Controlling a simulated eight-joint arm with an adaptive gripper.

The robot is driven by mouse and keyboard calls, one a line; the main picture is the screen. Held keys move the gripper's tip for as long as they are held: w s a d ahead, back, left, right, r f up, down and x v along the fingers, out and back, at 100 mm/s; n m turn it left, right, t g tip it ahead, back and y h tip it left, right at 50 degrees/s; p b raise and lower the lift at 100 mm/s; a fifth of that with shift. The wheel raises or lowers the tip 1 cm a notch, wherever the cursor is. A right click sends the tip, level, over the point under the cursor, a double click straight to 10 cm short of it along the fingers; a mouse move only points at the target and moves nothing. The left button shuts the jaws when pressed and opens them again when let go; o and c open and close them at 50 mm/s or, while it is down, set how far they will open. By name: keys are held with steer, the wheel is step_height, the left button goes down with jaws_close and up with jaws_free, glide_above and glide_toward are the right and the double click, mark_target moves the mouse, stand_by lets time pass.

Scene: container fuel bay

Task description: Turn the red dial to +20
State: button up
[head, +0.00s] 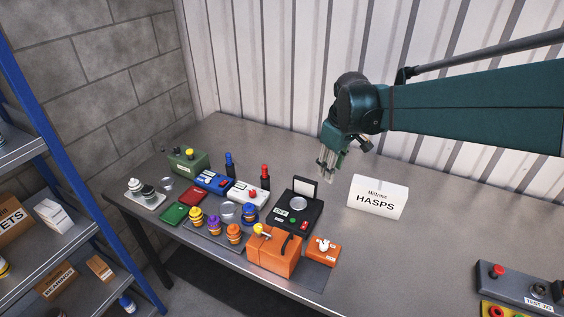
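A small red round knob (252,194), which looks like the red dial, sits on a white box (241,187) left of the middle of the bench. Any scale or pointer on it is too small to read. My gripper (327,175) hangs above the bench, pointing down, to the right of and beyond the white box. It is clear of the knob and touches nothing that I can see. The fingers are small here, and I cannot tell how far apart they are.
A blue box (213,182) stands left of the white box, and a red-capped bottle (265,173) behind it. A black device (295,212) with a raised lid stands to its right. A HASPS box (378,198) is further right. The bench (420,245) is clear at centre right.

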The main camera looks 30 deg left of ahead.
steer(key=a+f+n+g+p, duration=0.1)
steer(key=a+f+n+p, duration=0.1)
steer(key=a, duration=0.6)
steer(key=a+f+n+p, duration=0.2)
steer(key=a+f, duration=0.1)
steer(key=a, duration=0.5)
steer(key=n+g+h+p, duration=0.1)
steer(key=n+p, duration=0.2)
glide_toward(252, 192)
steer(key=shift+w+d+f, duration=0.1)
steer(key=shift+w+d, duration=0.1)
steer(key=shift+w, duration=0.05)
steer(key=shift+s+a+f, duration=0.15)
steer(key=shift+a+f, duration=0.1)
steer(key=shift+a, duration=0.1)
steer(key=shift+f, duration=0.1)
steer(key=shift+f+p, duration=0.5)
steer(key=shift+f, duration=3.3)
steer(key=shift+c, duration=0.3)
steer(key=c, duration=0.8)
